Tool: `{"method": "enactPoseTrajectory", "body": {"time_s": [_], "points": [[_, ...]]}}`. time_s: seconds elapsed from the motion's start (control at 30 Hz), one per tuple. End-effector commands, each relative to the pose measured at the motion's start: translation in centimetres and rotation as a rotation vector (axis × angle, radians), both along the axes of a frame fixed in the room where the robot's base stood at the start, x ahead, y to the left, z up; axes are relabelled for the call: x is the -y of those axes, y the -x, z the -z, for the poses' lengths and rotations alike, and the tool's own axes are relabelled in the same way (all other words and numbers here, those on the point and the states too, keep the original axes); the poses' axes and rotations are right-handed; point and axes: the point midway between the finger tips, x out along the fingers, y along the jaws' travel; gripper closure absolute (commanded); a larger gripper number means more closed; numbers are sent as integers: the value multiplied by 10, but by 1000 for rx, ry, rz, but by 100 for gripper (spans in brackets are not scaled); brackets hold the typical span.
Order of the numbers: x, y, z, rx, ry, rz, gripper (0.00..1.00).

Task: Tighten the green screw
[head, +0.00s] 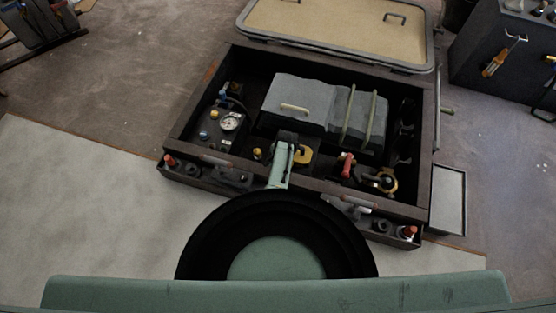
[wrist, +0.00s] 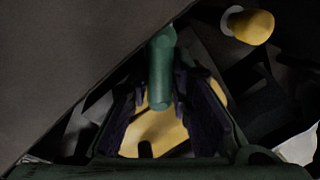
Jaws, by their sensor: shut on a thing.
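The green screw (wrist: 162,72) shows in the wrist view as a green cylinder with a rounded end. It lies between the two dark finger pads of my gripper (wrist: 166,96), which are shut on it. A yellow part (wrist: 150,134) shows behind and below it, between the fingers. In the head view my gripper (head: 292,150) reaches down into the dark open box, beside the yellow part (head: 304,155). My arm and gripper hide the screw in the head view. How far the screw is turned in cannot be told.
The open box (head: 300,192) has raised walls and holds a grey block (head: 297,100), a gauge (head: 230,121), a red handle (head: 347,165) and a brass fitting (head: 389,185). A yellow knob (wrist: 250,26) is near my gripper. A lid (head: 335,30) lies behind the box.

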Motion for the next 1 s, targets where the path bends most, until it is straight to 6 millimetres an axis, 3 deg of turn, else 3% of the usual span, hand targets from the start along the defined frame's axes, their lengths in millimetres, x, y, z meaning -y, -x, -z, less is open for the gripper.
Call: {"method": "enactPoseTrajectory", "body": {"time_s": [0.5, 1.0], "points": [[0, 3, 0, -3, 3, 400, 100], [0, 3, 0, -2, 2, 517, 100]]}}
